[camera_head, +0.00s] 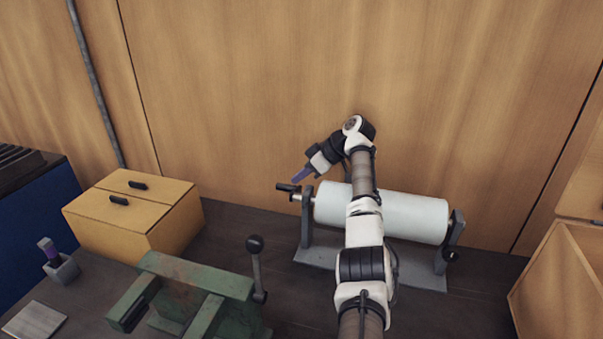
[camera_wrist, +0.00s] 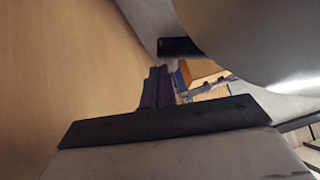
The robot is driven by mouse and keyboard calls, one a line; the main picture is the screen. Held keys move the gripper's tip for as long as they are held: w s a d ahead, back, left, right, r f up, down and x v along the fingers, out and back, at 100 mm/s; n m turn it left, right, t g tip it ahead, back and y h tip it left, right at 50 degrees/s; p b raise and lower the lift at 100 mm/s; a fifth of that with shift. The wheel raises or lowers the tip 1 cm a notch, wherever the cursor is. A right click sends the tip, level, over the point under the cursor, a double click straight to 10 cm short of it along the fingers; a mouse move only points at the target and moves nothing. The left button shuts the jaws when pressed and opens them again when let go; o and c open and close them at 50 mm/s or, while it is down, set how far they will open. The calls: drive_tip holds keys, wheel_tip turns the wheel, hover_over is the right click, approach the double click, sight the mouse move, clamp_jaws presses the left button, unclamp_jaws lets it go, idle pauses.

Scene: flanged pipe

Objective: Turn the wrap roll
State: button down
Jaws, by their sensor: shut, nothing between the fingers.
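The wrap roll (camera_head: 412,214) is a white cylinder lying across a grey stand (camera_head: 303,226) with an upright at each end. A crank with a black handle (camera_head: 287,188) sticks out at the roll's left end. My gripper (camera_head: 296,178) has purple fingers and is shut and empty. Its tips are beside and just above the crank handle; I cannot tell whether they touch it. In the wrist view the purple fingers (camera_wrist: 158,88) are together. My arm crosses in front of the roll and hides part of its left half.
A green vise (camera_head: 195,285) with an upright lever (camera_head: 256,262) stands in front, left of my arm. A yellow box (camera_head: 135,212) is at the left, and an open wooden cabinet (camera_head: 560,285) at the right. A wooden wall (camera_head: 250,90) rises close behind the roll.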

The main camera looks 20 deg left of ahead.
drive_tip(key=shift+f+m+g, duration=0.3)
drive_tip(key=shift+f+g, duration=0.15)
drive_tip(key=shift+g, duration=0.05)
drive_tip(key=shift+f, duration=0.15)
drive_tip(key=shift+r, duration=0.2)
idle(0.7)
